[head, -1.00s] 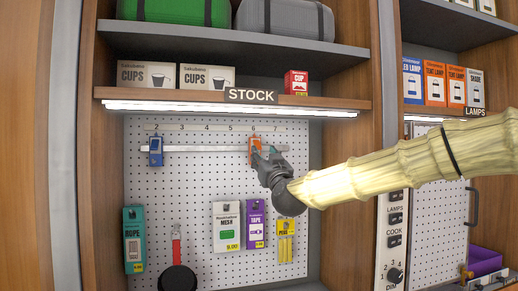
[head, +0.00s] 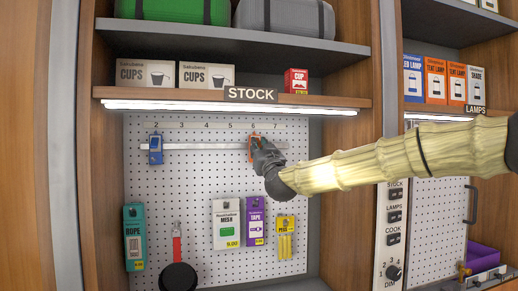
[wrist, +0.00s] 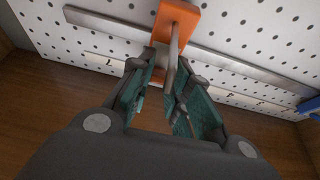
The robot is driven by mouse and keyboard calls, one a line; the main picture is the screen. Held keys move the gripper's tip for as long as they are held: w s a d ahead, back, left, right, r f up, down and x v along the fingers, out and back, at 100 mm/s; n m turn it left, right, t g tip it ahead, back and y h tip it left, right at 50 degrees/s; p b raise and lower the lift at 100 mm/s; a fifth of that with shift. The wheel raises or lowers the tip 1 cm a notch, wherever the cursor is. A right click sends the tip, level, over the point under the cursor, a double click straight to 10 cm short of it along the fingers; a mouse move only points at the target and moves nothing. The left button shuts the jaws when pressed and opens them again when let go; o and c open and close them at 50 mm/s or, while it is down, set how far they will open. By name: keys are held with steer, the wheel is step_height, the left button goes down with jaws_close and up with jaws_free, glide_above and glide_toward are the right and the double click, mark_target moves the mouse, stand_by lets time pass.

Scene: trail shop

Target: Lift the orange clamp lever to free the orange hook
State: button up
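The orange hook (head: 251,148) hangs on the pale rail (head: 205,146) below the number strip, near the 6. In the wrist view its orange body (wrist: 178,16) is at the top, with a grey metal prong (wrist: 174,48) reaching toward me. In the head view my gripper (head: 260,150) covers the hook's right side.
A blue clamp hook (head: 155,149) sits on the rail's left end. Below hang a mesh pack (head: 227,224), a tape pack (head: 256,221), a yellow peg pack (head: 285,238), a rope pack (head: 134,238) and a black pan (head: 178,277). A lit shelf edge (head: 230,107) is above.

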mark_target(260, 138)
steer(key=shift+r+p, duration=0.2)
steer(key=shift+p, duration=0.25)
jaws_close()
steer(key=shift+s+r+g+p, duration=0.2)
steer(key=shift+r+g+p, duration=0.35)
steer(key=shift+p, duration=0.7)
steer(key=g+p, duration=0.1)
steer(key=p, duration=0.3)
steer(key=shift+s+r+g+h, duration=0.15)
steer(key=shift+r+g+h, duration=0.2)
steer(key=shift+h, duration=0.05)
steer(key=g+p, duration=0.1)
steer(key=p, duration=0.1)
steer(key=g+p, duration=0.1)
steer(key=p, duration=0.2)
steer(key=shift+r+p, duration=0.3)
steer(key=shift+p, duration=0.05)
steer(key=shift+s+h+p, duration=0.1)
steer(key=shift+h+p, duration=0.2)
steer(key=shift+p, duration=0.15)
steer(key=shift+d+g+p, duration=0.1)
steer(key=shift+g+p, duration=0.5)
steer(key=shift+p, duration=0.5)
steer(key=o, duration=0.9)
jaws_free()
steer(key=shift+c, duration=0.2)
